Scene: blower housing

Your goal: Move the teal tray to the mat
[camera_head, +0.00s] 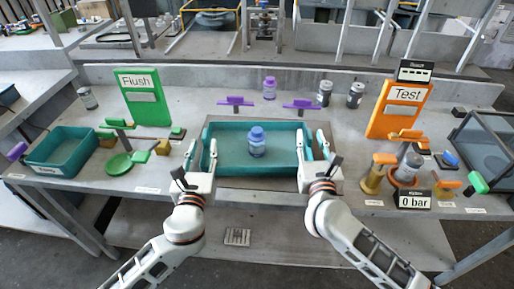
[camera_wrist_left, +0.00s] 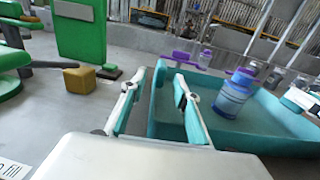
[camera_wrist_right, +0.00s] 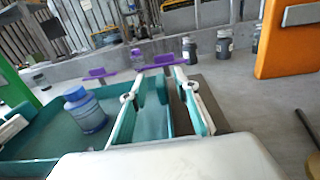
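The teal tray (camera_head: 232,171) is in the middle of the bench, with a blue bottle (camera_head: 257,142) upright inside it. A grey-brown mat (camera_head: 262,195) shows in front of and around the tray; I cannot tell whether the tray touches it. My left gripper (camera_head: 201,155) is at the tray's left end, open, its fingers on either side of the end wall; the left wrist view shows a gap between them (camera_wrist_left: 152,105). My right gripper (camera_head: 314,150) is at the right end, open, likewise straddling the wall in the right wrist view (camera_wrist_right: 158,105).
Another teal bin (camera_head: 62,160) and a green plate (camera_head: 119,164) are left. A green "Flush" board (camera_head: 145,97) and orange "Test" board (camera_head: 398,108) stand behind. Purple fixtures (camera_head: 235,102) and a purple bottle (camera_head: 269,88) are behind the tray.

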